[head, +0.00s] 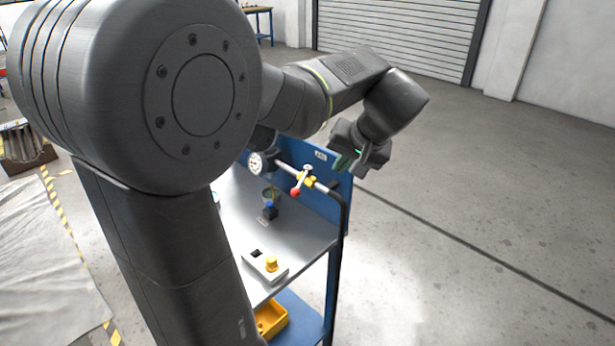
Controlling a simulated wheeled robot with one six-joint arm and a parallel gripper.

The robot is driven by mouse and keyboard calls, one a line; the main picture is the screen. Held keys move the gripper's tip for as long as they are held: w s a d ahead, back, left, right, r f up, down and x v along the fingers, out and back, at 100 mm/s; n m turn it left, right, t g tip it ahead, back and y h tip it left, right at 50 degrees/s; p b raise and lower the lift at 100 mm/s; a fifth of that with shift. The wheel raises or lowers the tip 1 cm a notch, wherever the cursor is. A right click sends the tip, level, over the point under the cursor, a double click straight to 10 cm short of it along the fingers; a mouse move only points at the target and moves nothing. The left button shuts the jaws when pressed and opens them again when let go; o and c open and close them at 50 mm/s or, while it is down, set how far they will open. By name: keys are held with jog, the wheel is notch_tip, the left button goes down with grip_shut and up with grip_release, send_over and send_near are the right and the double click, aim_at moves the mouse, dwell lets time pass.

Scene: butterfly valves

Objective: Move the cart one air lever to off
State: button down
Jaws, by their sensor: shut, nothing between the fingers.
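The blue cart (312,258) stands in the middle, with a grey top and a blue back panel carrying a small white label. A pipe runs along the panel with a round pressure gauge (257,163) at its left. On the pipe sits a valve with a yellow body and a lever (296,191) with a red end, pointing down and left across the pipe. My gripper (362,168) is shut and empty, above and to the right of the lever, apart from it in the picture. Its depth relative to the panel is hard to judge.
A grey box with a yellow knob (271,264) and a small blue-and-black fitting (270,208) stand on the cart top. A yellow bin (271,318) is on the lower shelf. A dark pipe bends down the cart's right side. The floor to the right is clear.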

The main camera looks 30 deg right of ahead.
aim_at(300, 183)
jog(key=w+a+f+p, duration=0.2)
jog(key=w+a+f, duration=0.1)
jog(key=w+f, duration=0.4)
jog(key=shift+w+f, duration=0.35)
jog(key=shift+f, duration=0.15)
jog(key=shift+a, duration=0.2)
jog(key=shift+w+a+m+h, duration=0.3)
jog(key=shift+a+m+h, duration=0.1)
jog(key=shift+m, duration=0.3)
jog(key=shift+w+a+m+h, duration=0.25)
jog(key=shift+a+m+h, duration=0.15)
jog(key=shift+m, duration=0.3)
jog(key=shift+w+a, duration=0.55)
jog(key=shift+w, duration=0.1)
